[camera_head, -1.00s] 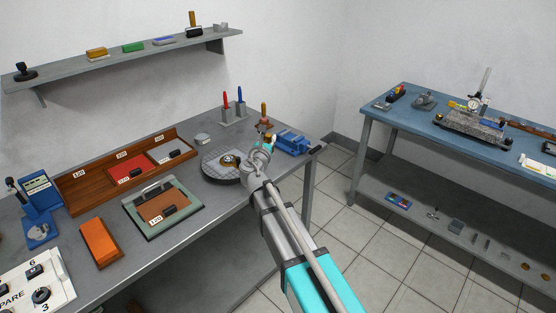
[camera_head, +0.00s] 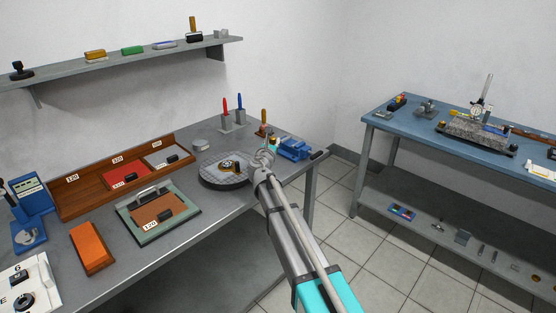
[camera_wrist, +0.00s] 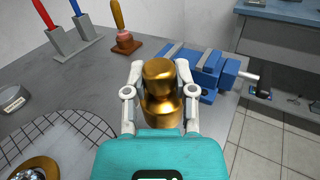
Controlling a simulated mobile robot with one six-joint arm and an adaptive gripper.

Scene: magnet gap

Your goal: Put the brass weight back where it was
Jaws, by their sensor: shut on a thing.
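The brass weight (camera_wrist: 160,95) is a stepped golden cylinder, upright between the fingers of my gripper (camera_wrist: 160,98) in the wrist view. My gripper is shut on it; its fingers press both sides. In the head view my gripper (camera_head: 269,150) is over the right end of the grey bench, between the round gridded plate (camera_head: 209,178) and the blue vise (camera_head: 294,149). The weight is mostly hidden there. In the wrist view the vise (camera_wrist: 207,66) is just behind and right of the weight. I cannot tell whether the weight touches the bench.
A brass piece (camera_head: 230,164) lies on the plate. A wooden-handled tool (camera_wrist: 120,30) and a holder with red and blue handles (camera_wrist: 72,42) stand behind. The bench's right edge is close. A blue bench (camera_head: 380,125) stands apart at right.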

